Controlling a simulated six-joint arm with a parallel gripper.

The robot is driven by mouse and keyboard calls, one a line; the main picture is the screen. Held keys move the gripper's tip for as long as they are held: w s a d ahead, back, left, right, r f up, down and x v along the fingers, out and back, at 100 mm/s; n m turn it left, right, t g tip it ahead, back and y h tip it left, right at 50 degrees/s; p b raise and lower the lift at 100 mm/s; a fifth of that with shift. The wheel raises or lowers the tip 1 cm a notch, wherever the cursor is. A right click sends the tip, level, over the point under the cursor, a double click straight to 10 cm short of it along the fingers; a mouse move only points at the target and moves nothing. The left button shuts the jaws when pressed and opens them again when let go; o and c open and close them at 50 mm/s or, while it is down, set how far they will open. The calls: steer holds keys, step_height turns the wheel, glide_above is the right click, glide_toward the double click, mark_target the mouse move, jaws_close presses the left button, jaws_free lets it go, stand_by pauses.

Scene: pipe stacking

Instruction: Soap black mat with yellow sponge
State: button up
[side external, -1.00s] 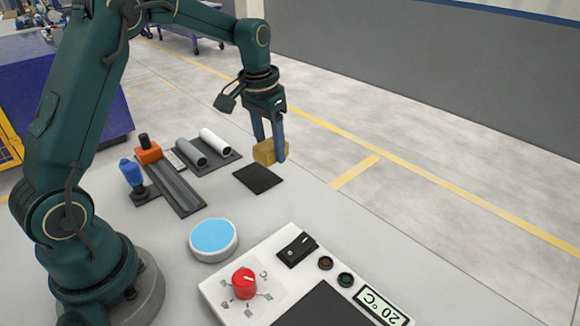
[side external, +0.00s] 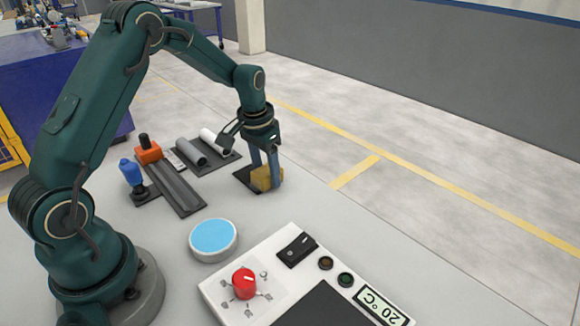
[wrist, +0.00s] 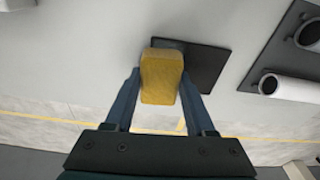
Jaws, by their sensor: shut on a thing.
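My gripper (side external: 265,172) is shut on the yellow sponge (side external: 267,180), with a blue finger on each side of it. The black mat (side external: 245,176) lies flat on the table, and the sponge covers its near right part in the side view. In the wrist view the sponge (wrist: 161,78) sits between the fingertips and overlaps the left part of the mat (wrist: 205,62). The sponge is at or close to the mat's surface; I cannot tell if they touch.
A white pipe (side external: 213,140) and a grey pipe (side external: 190,152) lie on a dark holder left of the mat. A blue-topped round dish (side external: 213,238) and a control panel (side external: 215,290) with a red knob (side external: 245,283) stand nearer. The table (side external: 290,205) right of the dish is clear.

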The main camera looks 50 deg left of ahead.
mark_target(244, 167)
steer(key=shift+a, duration=4.25)
steer(key=shift+d, duration=5.3)
steer(key=shift+s+a, duration=0.45)
steer(key=shift+a, duration=4.7)
steer(key=shift+d, duration=5)
steer(key=shift+r, duration=4)
